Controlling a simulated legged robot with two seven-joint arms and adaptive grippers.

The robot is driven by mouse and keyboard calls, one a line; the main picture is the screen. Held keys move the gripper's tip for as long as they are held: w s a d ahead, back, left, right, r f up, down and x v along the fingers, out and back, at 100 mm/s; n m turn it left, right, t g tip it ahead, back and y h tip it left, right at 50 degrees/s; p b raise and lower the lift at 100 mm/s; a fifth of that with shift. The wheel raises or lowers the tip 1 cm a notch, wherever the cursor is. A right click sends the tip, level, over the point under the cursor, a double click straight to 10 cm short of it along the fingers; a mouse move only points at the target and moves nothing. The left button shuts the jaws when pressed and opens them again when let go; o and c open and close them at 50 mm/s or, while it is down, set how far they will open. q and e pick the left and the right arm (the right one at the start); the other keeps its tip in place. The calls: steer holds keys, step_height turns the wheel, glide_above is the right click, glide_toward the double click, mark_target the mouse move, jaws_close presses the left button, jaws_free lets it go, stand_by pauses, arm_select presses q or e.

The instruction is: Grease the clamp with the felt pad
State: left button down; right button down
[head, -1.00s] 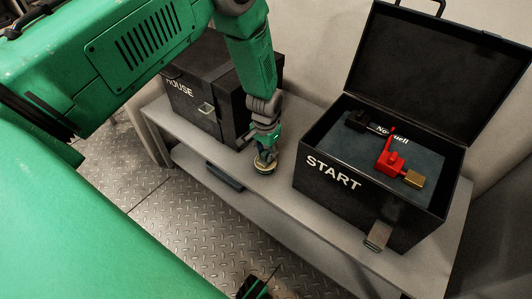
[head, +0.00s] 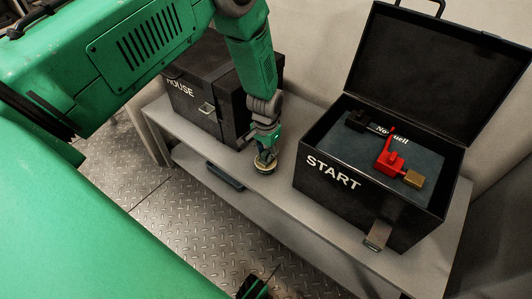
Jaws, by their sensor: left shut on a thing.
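My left gripper (head: 266,153) points down over the grey bench, between the two black boxes. It is shut on a small round tan pad (head: 265,166), which looks like the felt pad. The pad is at or just above the bench top; I cannot tell whether it touches. A red clamp (head: 390,161) with an upright red lever and a brass-coloured block (head: 413,179) at its right end lies in the open START box, to the right of my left gripper. A dark and green part at the bottom edge looks like my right gripper (head: 253,288), mostly cut off.
The START box (head: 335,190) stands open, its lid (head: 435,70) raised at the back. A black piece (head: 358,120) lies inside near the clamp. A closed black box (head: 195,105) stands left on the bench (head: 290,212).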

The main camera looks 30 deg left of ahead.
mark_target(266, 152)
arm_select(q)
steer(key=shift+s+f, duration=0.1)
step_height(266, 152, up, 7)
steer(key=p, duration=0.6)
stand_by(0.4)
stand_by(0.4)
